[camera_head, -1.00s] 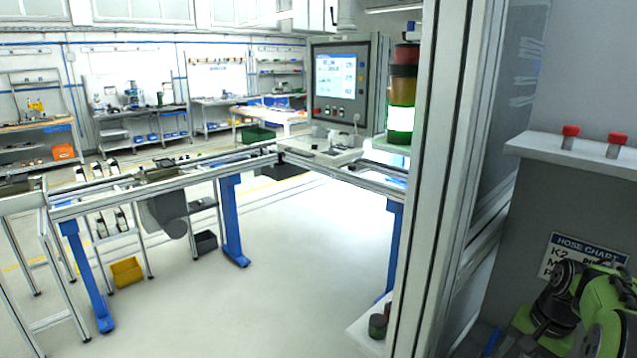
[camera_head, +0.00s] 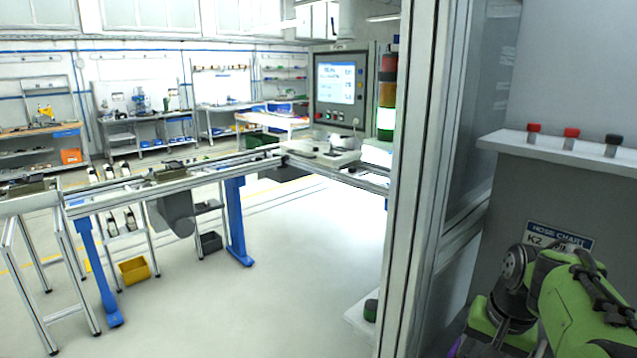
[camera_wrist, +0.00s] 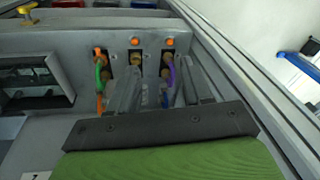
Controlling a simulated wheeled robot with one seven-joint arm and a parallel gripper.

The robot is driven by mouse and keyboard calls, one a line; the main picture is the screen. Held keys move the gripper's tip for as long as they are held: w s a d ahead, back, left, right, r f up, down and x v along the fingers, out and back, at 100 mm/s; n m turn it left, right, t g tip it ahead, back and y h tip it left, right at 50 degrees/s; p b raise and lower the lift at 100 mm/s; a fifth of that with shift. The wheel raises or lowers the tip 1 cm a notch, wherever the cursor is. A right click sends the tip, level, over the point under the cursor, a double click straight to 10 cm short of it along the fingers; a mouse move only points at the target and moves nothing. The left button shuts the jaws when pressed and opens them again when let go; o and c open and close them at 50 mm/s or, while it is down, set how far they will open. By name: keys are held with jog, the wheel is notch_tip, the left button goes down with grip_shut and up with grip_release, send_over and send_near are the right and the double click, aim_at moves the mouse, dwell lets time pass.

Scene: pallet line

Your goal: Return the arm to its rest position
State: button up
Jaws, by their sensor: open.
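My arm, green and black, is folded at the lower right of the head view, in front of a grey cabinet (camera_head: 560,200) with a hose chart sign (camera_head: 558,236). My gripper (camera_wrist: 157,88) shows in the wrist view with its two grey fingers apart and nothing clearly held between them. Beyond the fingers is a grey panel (camera_wrist: 215,45) with several orange-topped ports. A green hose (camera_wrist: 99,75) and a purple hose (camera_wrist: 171,78) hang from ports there. The gripper's fingers partly cover the hoses' lower parts. In the head view I cannot make out the fingers.
A tall aluminium post (camera_head: 415,180) stands close to the left of my arm. A shelf (camera_head: 560,148) with red and black knobs juts out above the arm. A conveyor frame (camera_head: 180,185) stands left, with open floor (camera_head: 290,270) before it.

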jog(key=s+a+r+n+t, duration=0.1)
jog(key=s+a+r+n, duration=0.15)
jog(key=a, duration=0.25)
jog(key=s+a+r+n, duration=0.1)
jog(key=s+a, duration=0.2)
jog(key=a, duration=0.3)
jog(key=s+a+f+n+t, duration=0.2)
jog(key=s+a+n, duration=0.2)
jog(key=s, duration=0.7)
jog(key=shift+s+a, duration=0.15)
jog(key=shift+a, duration=0.85)
jog(key=shift+s, duration=0.1)
